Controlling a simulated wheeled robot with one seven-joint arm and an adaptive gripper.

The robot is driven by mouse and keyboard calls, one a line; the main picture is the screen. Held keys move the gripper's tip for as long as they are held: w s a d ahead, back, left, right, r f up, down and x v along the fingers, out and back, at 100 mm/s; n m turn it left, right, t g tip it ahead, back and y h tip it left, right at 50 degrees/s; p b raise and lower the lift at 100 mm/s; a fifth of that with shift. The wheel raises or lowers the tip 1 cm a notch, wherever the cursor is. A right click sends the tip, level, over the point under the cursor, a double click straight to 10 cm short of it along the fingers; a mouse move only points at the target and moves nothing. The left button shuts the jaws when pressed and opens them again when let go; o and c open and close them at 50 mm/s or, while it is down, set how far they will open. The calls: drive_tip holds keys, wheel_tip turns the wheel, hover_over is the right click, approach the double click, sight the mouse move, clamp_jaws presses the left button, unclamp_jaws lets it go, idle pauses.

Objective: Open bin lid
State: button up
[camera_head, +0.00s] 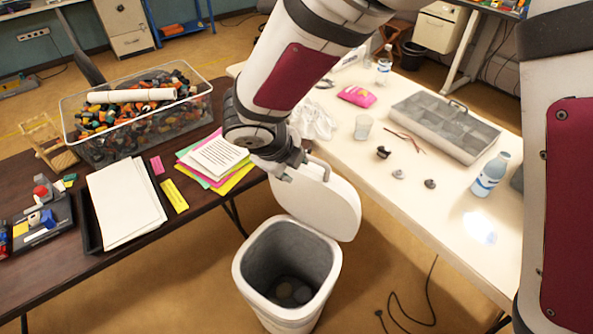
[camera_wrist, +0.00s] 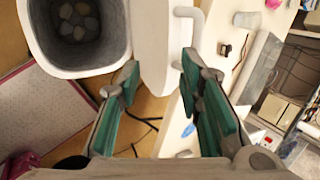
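A white bin (camera_head: 287,268) stands on the floor between the two tables, with a dark inside and several round pale things at its bottom. Its lid (camera_head: 325,205) is swung up, standing nearly upright at the bin's back edge. The bin (camera_wrist: 110,60) and lid (camera_wrist: 152,45) also show in the wrist view, with a curved white handle (camera_wrist: 197,20) at the lid's side. My gripper (camera_head: 298,172) is by the lid's upper edge. In the wrist view my gripper (camera_wrist: 160,68) has its green-padded fingers spread, with the lid's edge near the tips; contact is unclear.
A white table (camera_head: 400,185) on the right holds a sectioned case (camera_head: 445,125), a bottle (camera_head: 490,174) and a cup (camera_head: 363,127). A dark table (camera_head: 110,235) on the left holds a clear crate (camera_head: 145,140) of parts and papers. A cable (camera_head: 410,315) lies on the floor.

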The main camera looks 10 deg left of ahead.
drive_tip(key=shift+v, duration=1.15)
